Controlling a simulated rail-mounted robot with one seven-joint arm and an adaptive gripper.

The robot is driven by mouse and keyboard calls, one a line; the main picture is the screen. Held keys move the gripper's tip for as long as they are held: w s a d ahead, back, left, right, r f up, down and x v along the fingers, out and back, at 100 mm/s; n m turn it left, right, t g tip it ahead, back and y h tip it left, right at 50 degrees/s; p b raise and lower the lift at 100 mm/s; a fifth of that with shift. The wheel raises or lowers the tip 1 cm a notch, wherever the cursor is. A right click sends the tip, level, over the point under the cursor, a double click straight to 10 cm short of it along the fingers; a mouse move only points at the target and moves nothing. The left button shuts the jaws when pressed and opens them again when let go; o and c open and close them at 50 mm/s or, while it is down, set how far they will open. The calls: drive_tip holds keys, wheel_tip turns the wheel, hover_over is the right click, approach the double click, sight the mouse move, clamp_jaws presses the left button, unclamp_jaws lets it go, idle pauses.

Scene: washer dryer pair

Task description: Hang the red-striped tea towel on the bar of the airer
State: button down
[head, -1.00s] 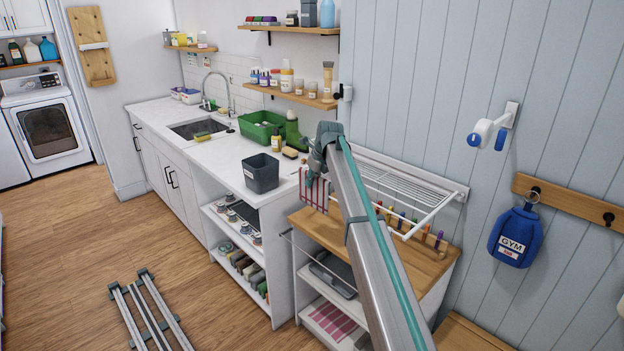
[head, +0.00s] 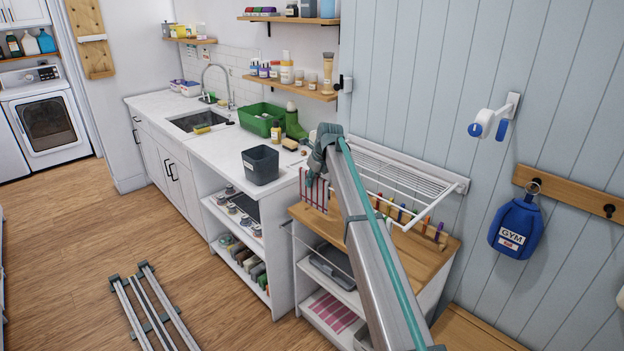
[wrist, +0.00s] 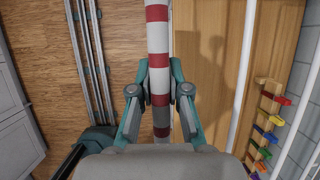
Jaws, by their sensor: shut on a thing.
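The red-and-white striped tea towel (wrist: 157,35) is held between the fingers of my gripper (wrist: 160,88), seen as a narrow strip in the wrist view. In the head view the towel (head: 319,194) hangs below my gripper (head: 312,176), left of the airer. The airer (head: 395,172) is a white wall-mounted rack tilted out from the wall, with several thin bars. A white bar (wrist: 243,85) runs to the right of the towel in the wrist view, apart from it. My arm hides part of the airer in the head view.
A wooden-topped shelf unit (head: 425,262) stands under the airer, with a row of coloured pegs (wrist: 270,118) on it. A dark grey bin (head: 261,165) and a green tub (head: 262,118) stand on the counter to the left. Floor to the left is mostly clear.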

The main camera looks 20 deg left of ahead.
drive_tip(key=shift+f, duration=0.65)
drive_tip(key=c, duration=1.1)
unclamp_jaws()
drive_tip(key=shift+o, duration=0.2)
drive_tip(key=shift+r, duration=0.1)
